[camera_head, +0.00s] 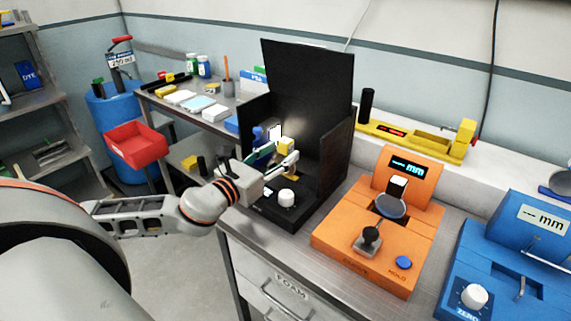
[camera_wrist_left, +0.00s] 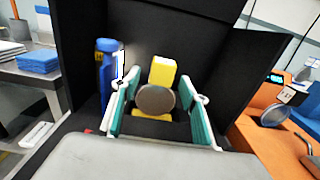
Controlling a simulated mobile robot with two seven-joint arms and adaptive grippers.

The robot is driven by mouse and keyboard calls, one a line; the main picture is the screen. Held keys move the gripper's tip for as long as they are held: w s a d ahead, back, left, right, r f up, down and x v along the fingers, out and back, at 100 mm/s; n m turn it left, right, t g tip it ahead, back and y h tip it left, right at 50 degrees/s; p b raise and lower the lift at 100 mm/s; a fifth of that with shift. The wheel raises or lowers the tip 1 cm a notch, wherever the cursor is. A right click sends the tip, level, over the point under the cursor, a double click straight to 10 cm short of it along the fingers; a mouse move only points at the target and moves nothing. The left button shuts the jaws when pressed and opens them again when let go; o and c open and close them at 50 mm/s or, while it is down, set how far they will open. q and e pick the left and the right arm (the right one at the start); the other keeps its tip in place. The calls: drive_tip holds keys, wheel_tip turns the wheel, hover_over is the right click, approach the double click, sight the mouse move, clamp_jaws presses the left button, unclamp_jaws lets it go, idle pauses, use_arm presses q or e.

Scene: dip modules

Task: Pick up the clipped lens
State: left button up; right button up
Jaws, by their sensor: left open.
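A round grey-brown lens (camera_wrist_left: 156,99) is held upright in a yellow clip (camera_wrist_left: 162,72) inside the black booth. In the head view the yellow clip (camera_head: 286,145) shows beyond my fingers, and its lens is hard to make out. My left gripper (camera_head: 277,158) reaches into the booth from the left. In the left wrist view the gripper (camera_wrist_left: 157,103) is open, with one teal-padded finger on each side of the lens. Gaps show between the lens and both fingers. My right gripper is not in view.
The black booth (camera_head: 308,85) has tall back and side walls around my gripper. A blue post with a lit white panel (camera_wrist_left: 107,68) stands close left of the fingers. An orange gauge (camera_head: 345,235) with another round lens (camera_head: 391,207) stands to the right, then a blue gauge (camera_head: 515,265).

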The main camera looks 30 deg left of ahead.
use_arm(q)
drive_tip(key=shift+w+d, duration=0.15)
drive_tip(key=shift+w, duration=1.25)
drive_tip(key=shift+c, duration=0.3)
clamp_jaws()
drive_tip(key=shift+r, duration=0.1)
